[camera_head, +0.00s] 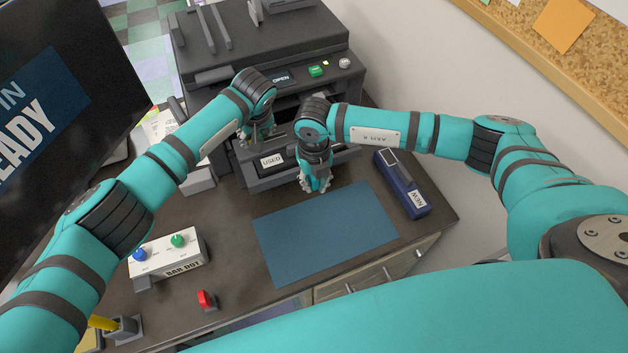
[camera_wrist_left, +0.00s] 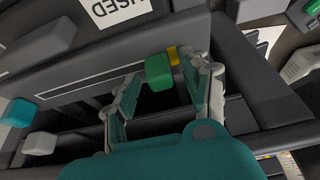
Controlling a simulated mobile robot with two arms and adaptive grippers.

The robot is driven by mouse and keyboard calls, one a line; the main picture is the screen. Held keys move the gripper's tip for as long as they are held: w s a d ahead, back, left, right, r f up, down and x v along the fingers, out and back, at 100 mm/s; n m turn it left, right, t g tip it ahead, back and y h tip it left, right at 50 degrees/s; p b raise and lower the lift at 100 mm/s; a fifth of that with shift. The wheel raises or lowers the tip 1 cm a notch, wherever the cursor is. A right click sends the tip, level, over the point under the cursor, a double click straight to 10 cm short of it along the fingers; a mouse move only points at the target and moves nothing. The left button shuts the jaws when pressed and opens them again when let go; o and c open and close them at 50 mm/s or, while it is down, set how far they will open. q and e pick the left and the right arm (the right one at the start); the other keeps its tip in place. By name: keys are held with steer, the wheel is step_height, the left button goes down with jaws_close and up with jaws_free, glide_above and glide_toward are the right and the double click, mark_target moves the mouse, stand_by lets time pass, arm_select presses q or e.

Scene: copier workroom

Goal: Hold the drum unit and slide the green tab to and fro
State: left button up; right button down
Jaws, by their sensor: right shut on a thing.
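The used drum unit (camera_head: 286,151), dark with a white "USED" label, sits at the open front of the copier (camera_head: 265,75). It also shows at the top of the left wrist view (camera_wrist_left: 170,25). My right gripper (camera_head: 315,184) is shut on the front of the drum unit; its grip is partly hidden by the gripper itself. My left gripper (camera_head: 258,138) is at the unit's left part. In the left wrist view its fingers (camera_wrist_left: 162,85) stand apart on either side of the green tab (camera_wrist_left: 158,72), with gaps visible. A small yellow piece (camera_wrist_left: 172,55) is beside the tab.
A blue unit marked "NEW" (camera_head: 402,185) lies to the right. A blue mat (camera_head: 325,232) lies bare in front. A white control box (camera_head: 168,255), a red switch (camera_head: 206,300) and a monitor (camera_head: 60,110) are on the left. The wall is close on the right.

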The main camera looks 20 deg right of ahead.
arm_select(q)
steer(key=shift+r, duration=0.1)
steer(key=v, duration=1.1)
steer(key=shift+s+r, duration=0.25)
steer(key=shift+r, duration=0.1)
steer(key=shift+d, duration=0.1)
steer(key=shift+x, duration=6)
jaws_close()
jaws_free()
